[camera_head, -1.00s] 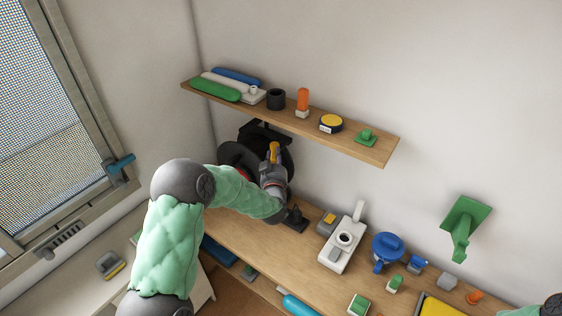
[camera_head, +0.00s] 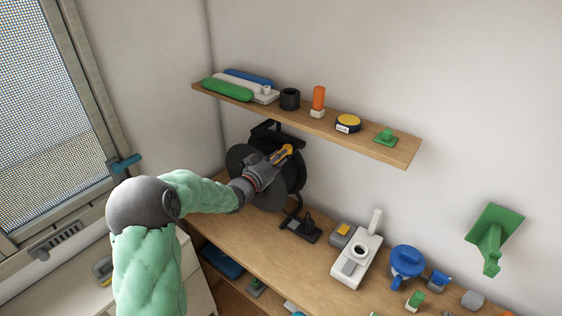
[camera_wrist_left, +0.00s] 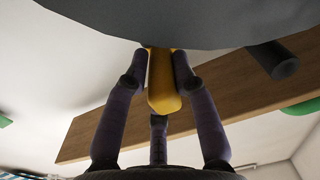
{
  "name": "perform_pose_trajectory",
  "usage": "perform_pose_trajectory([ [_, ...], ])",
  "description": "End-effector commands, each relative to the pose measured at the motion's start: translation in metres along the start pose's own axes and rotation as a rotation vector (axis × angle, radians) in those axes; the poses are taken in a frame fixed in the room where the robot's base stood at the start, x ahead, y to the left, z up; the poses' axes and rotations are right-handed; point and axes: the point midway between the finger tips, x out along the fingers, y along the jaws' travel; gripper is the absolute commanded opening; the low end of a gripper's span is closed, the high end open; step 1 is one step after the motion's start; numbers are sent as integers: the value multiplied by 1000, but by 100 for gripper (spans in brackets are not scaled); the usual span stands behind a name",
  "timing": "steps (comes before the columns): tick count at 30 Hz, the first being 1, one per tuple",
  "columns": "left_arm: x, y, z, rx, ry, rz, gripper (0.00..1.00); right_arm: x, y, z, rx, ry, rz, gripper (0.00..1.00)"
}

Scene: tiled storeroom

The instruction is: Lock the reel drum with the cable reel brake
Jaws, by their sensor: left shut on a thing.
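The cable reel is a black drum (camera_head: 243,160) on a dark bracket (camera_head: 272,131) under the wall shelf. Its brake shows as a yellow lever (camera_head: 286,152) in front of the drum, tilted up to the right. My left gripper (camera_head: 276,163) reaches in from the left and is shut on the yellow lever. In the left wrist view the fingers (camera_wrist_left: 160,80) close around the yellow lever (camera_wrist_left: 161,92), with the dark drum face (camera_wrist_left: 190,22) just above. The gripper and wrist hide part of the drum. My right gripper is not in view.
A black stand (camera_head: 300,227), a white device (camera_head: 357,257) and a blue lidded pot (camera_head: 406,262) stand on the bench (camera_head: 250,238). A green bracket (camera_head: 494,236) hangs on the wall.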

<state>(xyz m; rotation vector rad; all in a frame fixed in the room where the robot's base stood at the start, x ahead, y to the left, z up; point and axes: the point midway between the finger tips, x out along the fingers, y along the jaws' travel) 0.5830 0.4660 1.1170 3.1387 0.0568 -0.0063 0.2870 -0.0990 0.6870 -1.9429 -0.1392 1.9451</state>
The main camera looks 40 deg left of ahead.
Motion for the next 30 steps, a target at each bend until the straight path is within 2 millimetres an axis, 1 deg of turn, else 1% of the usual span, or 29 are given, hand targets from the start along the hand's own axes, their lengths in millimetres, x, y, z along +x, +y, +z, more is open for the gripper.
perform_pose_trajectory([
  [1, 0, -6, -7, 8, 13, 3, 0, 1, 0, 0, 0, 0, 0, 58],
  [9, 0, -6, -7, 7, 14, 36, 0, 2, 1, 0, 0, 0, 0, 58],
  [20, 1, -6, -8, 6, 15, 39, 0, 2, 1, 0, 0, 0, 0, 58],
  [21, 1, -6, -8, 6, 15, 39, 29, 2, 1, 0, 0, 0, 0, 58],
  [23, 1, -6, -8, 6, 15, 39, 45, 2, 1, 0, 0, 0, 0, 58],
  [30, 1, -4, -4, 3, 8, 41, 45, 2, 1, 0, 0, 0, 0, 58],
])
